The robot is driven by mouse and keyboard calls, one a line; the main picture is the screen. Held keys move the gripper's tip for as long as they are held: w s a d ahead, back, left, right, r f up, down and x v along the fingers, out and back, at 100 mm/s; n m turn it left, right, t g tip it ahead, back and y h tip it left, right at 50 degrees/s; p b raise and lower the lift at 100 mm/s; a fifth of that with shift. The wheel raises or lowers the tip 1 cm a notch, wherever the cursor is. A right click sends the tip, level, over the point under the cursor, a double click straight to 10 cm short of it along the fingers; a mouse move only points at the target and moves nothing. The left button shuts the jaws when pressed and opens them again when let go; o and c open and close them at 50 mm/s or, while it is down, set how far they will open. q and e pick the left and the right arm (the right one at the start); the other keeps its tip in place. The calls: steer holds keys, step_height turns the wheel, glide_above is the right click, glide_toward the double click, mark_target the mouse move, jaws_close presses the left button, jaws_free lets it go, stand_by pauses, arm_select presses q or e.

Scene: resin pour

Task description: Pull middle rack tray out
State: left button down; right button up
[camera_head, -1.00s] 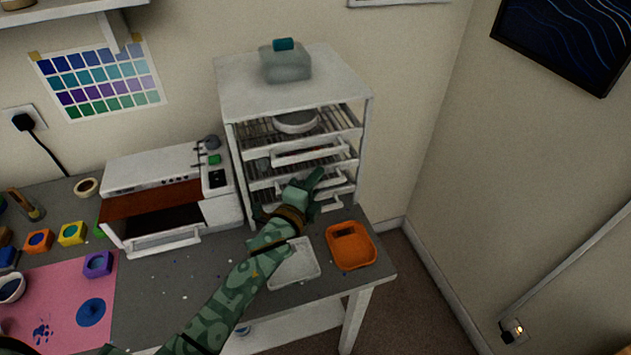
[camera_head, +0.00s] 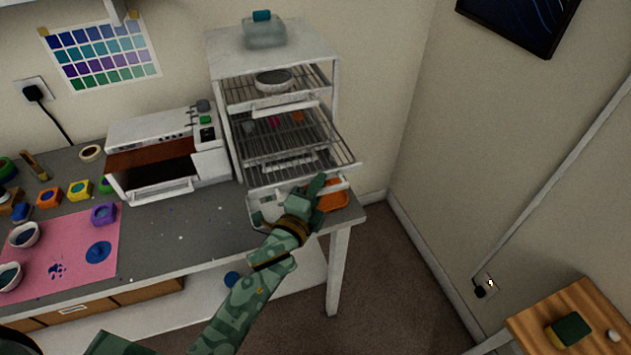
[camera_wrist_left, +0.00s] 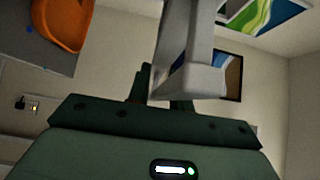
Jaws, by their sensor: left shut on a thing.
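The white drying rack (camera_head: 270,55) stands at the back of the bench. Its middle tray (camera_head: 325,158), a wire-mesh tray with a white front, sticks well out of the rack towards me. Small pink and orange pieces show on its mesh. My left gripper (camera_head: 320,184) is at the tray's front and shut on its white handle. In the left wrist view the handle (camera_wrist_left: 192,50) runs between the dark fingers (camera_wrist_left: 165,88). The gripper hides part of the tray front in the head view. My right gripper is out of view.
The upper tray (camera_head: 238,100) holds a grey-white bowl (camera_head: 273,80). A clear container (camera_head: 264,32) stands on the rack. Floor right of the bench is clear.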

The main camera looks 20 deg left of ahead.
arm_select(q)
steer(key=shift+r, duration=0.1)
steer(key=c, duration=1.4)
jaws_free()
steer(key=shift+c, duration=0.2)
steer(key=s+a+b, duration=0.1)
steer(key=s+a, duration=0.2)
steer(key=s, duration=1.3)
